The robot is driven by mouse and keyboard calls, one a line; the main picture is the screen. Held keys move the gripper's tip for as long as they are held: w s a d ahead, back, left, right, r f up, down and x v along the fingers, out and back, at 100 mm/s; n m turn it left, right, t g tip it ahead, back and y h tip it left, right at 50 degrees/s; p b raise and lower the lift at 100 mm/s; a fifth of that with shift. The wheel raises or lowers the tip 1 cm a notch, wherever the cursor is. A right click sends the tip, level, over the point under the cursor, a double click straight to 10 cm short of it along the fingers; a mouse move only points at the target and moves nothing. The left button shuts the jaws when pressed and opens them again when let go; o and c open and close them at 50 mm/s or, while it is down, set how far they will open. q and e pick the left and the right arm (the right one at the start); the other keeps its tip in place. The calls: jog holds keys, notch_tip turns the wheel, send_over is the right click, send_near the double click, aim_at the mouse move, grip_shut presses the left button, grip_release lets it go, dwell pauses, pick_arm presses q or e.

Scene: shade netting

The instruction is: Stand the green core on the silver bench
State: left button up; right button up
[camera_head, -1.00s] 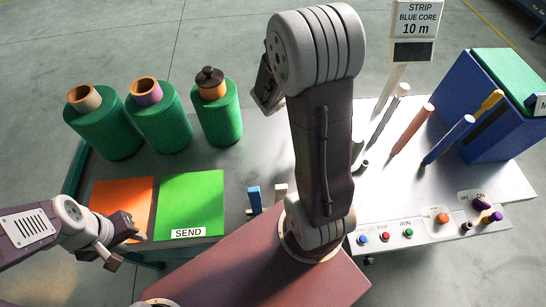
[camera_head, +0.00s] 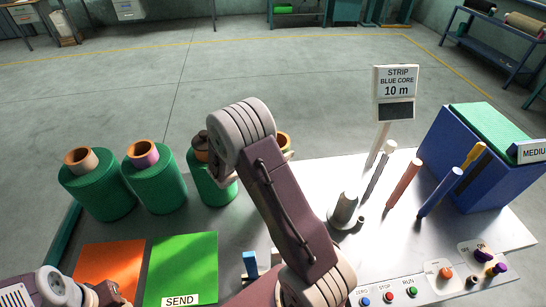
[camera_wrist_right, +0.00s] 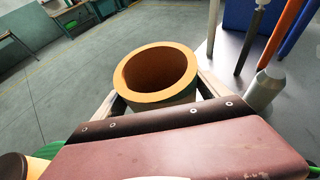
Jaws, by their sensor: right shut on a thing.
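A core (camera_wrist_right: 155,75) with an orange-tan rim and a trace of green low on its side is between my right gripper's fingers (camera_wrist_right: 160,98) in the right wrist view. The gripper is shut on it. In the head view, a tan bit of the core (camera_head: 285,142) shows behind my right arm, which hides most of it and the gripper. The silver-grey bench (camera_head: 120,232) spans the front, lighter on its right side. My left gripper (camera_head: 110,293) is low at the left, near the orange pad; its finger opening is unclear.
Three green rolls (camera_head: 97,190) stand at the bench's left, behind orange (camera_head: 105,268) and green (camera_head: 185,262) pads. A grey cone-topped post (camera_head: 344,208), several coloured rods (camera_head: 403,184), a sign (camera_head: 396,85) and a blue bin (camera_head: 480,165) stand right. Buttons (camera_head: 388,297) line the front.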

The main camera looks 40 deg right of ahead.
jog(key=shift+w+a+f, duration=0.2)
jog(key=shift+w+a, duration=0.05)
jog(key=shift+w, duration=0.1)
notch_tip(320, 180, down, 4)
jog(key=shift+s+f, duration=0.1)
jog(key=o, duration=1.9)
jog(key=shift+o, duration=0.2)
